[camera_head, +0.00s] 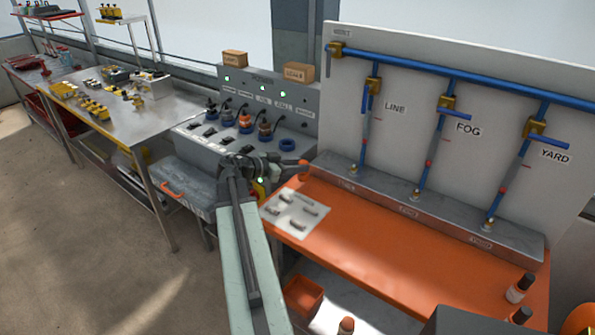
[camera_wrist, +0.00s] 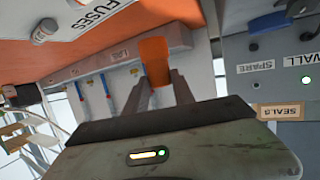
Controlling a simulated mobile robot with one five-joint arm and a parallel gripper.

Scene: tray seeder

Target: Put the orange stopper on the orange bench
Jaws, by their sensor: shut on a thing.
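The orange stopper (camera_head: 303,168) is at the tip of my gripper (camera_head: 290,168), near the far left corner of the orange bench (camera_head: 370,255). In the wrist view the stopper (camera_wrist: 154,60) sits between the two fingers of my gripper (camera_wrist: 158,88), which are shut on it. The bench top (camera_wrist: 150,12) shows along the upper part of that view. The stopper appears to be held above the bench; its exact height is hard to tell.
A white sheet (camera_head: 278,222) with several fuses lies on the bench's left end. A grey socket console (camera_head: 200,140) stands left of it. A grey ledge (camera_head: 385,198) with blue pipes runs along the bench's back. Bottles (camera_head: 518,290) stand at the right; the bench's middle is clear.

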